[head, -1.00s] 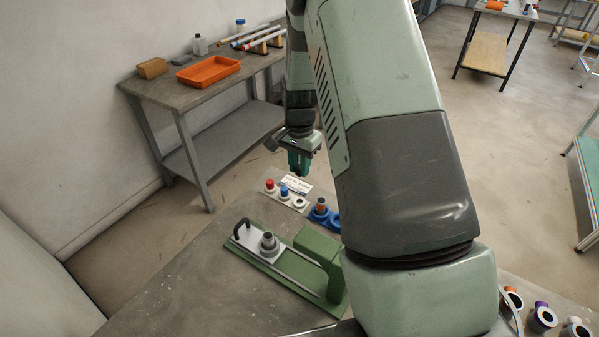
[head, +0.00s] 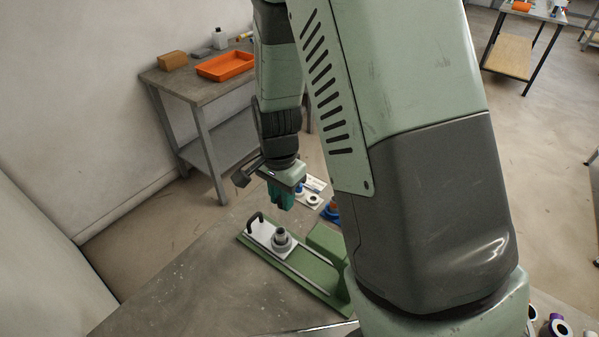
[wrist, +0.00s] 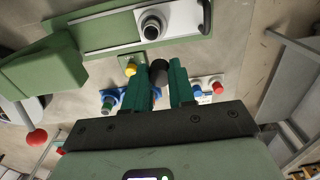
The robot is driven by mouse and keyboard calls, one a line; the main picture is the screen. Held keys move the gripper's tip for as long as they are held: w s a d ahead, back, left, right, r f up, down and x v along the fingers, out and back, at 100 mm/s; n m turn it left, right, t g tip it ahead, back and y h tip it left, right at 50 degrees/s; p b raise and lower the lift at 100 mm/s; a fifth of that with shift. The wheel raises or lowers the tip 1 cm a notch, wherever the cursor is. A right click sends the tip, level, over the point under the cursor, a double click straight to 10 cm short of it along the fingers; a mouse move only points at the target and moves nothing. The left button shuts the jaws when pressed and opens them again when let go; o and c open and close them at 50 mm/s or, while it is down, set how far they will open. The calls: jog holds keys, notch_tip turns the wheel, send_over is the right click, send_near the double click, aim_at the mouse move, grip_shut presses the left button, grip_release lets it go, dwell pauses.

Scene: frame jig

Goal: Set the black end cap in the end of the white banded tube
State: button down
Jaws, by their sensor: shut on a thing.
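My gripper (head: 281,203) points down above the grey table, behind the green fixture. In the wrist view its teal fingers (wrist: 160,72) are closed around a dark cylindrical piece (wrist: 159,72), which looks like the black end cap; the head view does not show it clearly. A grey and white round piece with a dark top (head: 281,238) stands upright on the fixture's white plate; the wrist view shows it too (wrist: 152,25). I cannot make out bands on it. A pale tube end (head: 245,36) shows on the back bench, mostly hidden by my arm.
The long green fixture (head: 315,273) has a black handle (head: 254,218) at its far left end and a raised green block (head: 326,240). An orange tray (head: 226,66) sits on the back bench. The table's left front is clear.

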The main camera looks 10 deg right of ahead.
jog(key=shift+s+a, duration=0.25)
jog(key=shift+s, duration=0.3)
jog(key=shift+s+a, duration=0.2)
jog(key=shift+s, duration=0.35)
jog(key=shift+f, duration=2.45)
jog(key=shift+f, duration=0.2)
jog(key=shift+f, duration=0.5)
jog(key=c, duration=0.7)
grip_release()
jog(key=shift+r, duration=0.15)
jog(key=shift+r, duration=0.65)
